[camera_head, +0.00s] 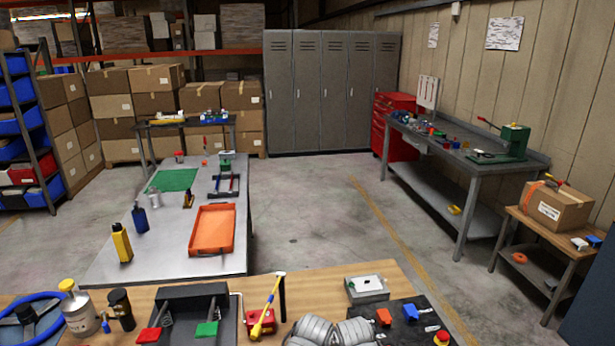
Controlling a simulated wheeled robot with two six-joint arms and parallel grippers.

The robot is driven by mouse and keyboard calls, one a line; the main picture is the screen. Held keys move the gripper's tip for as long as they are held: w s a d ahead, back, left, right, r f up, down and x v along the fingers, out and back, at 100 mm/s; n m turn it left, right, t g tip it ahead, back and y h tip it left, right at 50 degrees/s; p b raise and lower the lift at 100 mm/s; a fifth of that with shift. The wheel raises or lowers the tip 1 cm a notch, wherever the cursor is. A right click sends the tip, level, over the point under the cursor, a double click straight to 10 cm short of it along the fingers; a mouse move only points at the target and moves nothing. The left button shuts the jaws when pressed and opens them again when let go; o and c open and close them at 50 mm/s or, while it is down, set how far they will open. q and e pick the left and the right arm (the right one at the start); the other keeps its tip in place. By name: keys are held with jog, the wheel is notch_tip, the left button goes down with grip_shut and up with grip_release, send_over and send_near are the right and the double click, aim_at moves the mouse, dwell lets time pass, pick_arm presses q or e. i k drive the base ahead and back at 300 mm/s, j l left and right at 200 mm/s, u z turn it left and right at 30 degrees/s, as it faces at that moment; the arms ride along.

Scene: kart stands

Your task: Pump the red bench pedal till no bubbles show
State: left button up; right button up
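The red bench pedal (149,335) sits at the front left of a dark pedal box (190,291) on the near wooden bench, close to the bottom edge of the view. A green pedal (206,329) is beside it on the right. Both pads are on arms that come out of the box. A thin pale line (239,305) stands at the box's right side. I cannot make out any bubbles at this size. Neither of my grippers shows in this view, and nothing is seen touching the red pedal.
Left of the box are a blue steering wheel (32,308), a white jar (78,312) and a black bottle (121,309). Right of it are a red box (262,322) with a yellow-handled tool (267,312), grey ribbed cylinders (318,331) and a black mat (396,328).

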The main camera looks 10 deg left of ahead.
aim_at(152, 334)
jog(key=u, duration=1.4)
